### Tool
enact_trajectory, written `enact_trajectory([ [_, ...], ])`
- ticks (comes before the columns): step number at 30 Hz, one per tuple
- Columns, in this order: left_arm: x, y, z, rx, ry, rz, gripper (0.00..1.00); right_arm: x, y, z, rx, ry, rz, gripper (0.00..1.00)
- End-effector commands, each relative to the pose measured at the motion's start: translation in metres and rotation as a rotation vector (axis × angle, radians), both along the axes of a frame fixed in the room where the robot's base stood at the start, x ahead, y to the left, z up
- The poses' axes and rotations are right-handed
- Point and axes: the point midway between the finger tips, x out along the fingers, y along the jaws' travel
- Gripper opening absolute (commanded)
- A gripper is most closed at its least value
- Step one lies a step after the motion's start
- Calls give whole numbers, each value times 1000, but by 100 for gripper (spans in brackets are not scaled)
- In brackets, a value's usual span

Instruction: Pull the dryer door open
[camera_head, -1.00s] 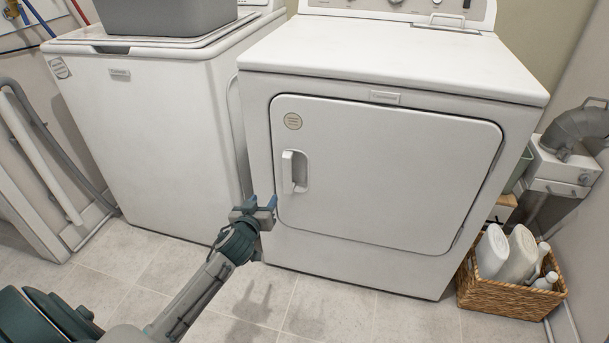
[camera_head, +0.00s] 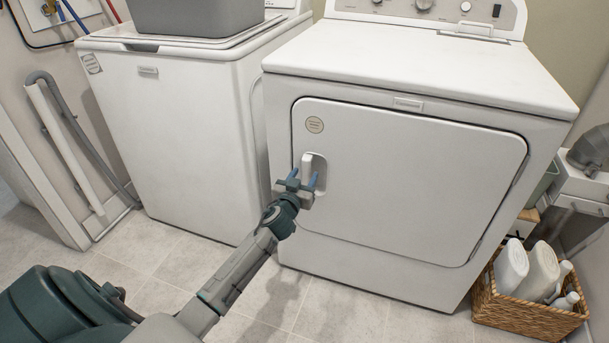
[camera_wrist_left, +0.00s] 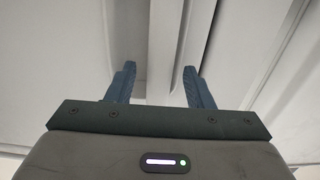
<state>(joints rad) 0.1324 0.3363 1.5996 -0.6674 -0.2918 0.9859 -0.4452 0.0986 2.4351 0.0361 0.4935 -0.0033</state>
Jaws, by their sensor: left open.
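The white dryer's door (camera_head: 410,180) is shut, flush with the dryer front. Its white upright handle (camera_head: 307,165) sits in a recess at the door's left edge. My left gripper (camera_head: 303,180) is at the handle's lower part, with its blue fingertips one on each side of it. In the left wrist view, the open blue fingers (camera_wrist_left: 158,85) point at the door, and the handle (camera_wrist_left: 161,60) runs upright between them with gaps on both sides. Whether either finger touches the handle cannot be told. My right gripper is not in view.
A white washer (camera_head: 185,130) stands left of the dryer with a grey bin (camera_head: 195,18) on top. A wicker basket (camera_head: 525,315) with several white bottles stands on the floor at the dryer's right front corner. The tiled floor in front is clear.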

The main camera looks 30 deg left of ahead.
Motion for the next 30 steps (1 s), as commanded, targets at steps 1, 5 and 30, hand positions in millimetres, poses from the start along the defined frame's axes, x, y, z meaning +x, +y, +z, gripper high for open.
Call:
enact_trajectory([
  [1,4,1,1,-1,-1,0,47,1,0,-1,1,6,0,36],
  [5,9,2,0,0,0,0,47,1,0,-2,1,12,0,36],
  [30,6,-3,-1,0,0,7,0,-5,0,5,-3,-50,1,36],
])
